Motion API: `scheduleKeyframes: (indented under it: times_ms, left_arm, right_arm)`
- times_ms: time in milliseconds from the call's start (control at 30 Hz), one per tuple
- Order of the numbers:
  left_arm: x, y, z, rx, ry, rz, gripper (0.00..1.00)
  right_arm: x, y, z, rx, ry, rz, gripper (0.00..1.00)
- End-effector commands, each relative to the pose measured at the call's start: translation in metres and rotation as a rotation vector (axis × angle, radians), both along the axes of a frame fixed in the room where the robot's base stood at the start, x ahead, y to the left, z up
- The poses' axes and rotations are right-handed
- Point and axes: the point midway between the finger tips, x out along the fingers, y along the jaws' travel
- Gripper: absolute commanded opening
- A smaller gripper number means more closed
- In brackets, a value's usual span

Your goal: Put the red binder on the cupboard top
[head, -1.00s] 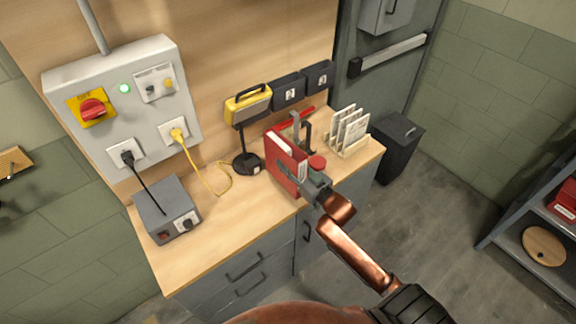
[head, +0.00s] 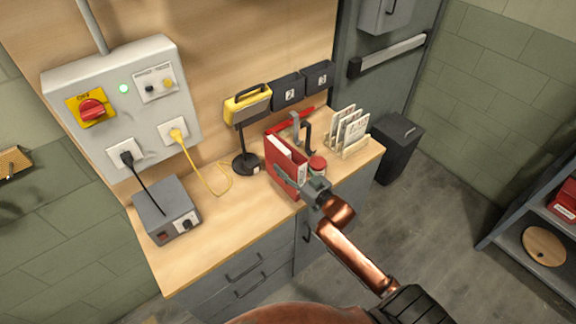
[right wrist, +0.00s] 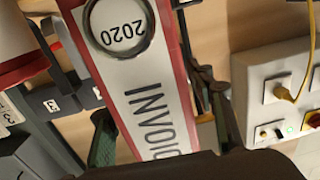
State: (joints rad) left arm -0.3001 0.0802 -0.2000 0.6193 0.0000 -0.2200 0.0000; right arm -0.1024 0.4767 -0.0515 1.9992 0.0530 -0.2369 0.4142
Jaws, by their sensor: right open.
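The red binder (head: 281,168) stands upright on the wooden cupboard top (head: 225,228), near its front edge. Its white spine label, reading 2020 and INVOIC, fills the middle of the right wrist view (right wrist: 150,75). My right gripper (head: 313,188) is open at the spine side of the binder. In the right wrist view, its greenish fingers stand on either side of the spine; whether they touch it I cannot tell. The binder's lower part is partly hidden by the gripper. My left gripper is not in view.
A red-lidded jar (head: 317,163) stands close right of the binder and gripper. A grey box (head: 167,209) stands left; the top between is clear.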

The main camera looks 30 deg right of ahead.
Motion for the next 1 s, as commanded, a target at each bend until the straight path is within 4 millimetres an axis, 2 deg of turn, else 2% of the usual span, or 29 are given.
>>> scheduleKeyframes:
  times_ms: [167,400,600,800,1000]
  left_arm:
    - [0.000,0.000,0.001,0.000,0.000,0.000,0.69]
    - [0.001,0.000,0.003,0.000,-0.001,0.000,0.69]
    - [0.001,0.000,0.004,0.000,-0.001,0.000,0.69]
    - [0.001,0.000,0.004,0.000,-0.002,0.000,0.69]
    - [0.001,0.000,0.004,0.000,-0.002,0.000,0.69]
  right_arm:
    - [-0.015,-0.002,0.001,0.000,0.002,-0.001,0.49]
    - [-0.064,-0.008,0.001,0.000,0.004,-0.001,0.49]
    - [-0.100,-0.012,0.001,-0.001,0.003,-0.001,0.49]
    - [-0.117,-0.014,0.002,-0.001,0.001,0.000,0.49]
    - [-0.119,-0.014,0.002,-0.001,-0.001,0.001,0.49]
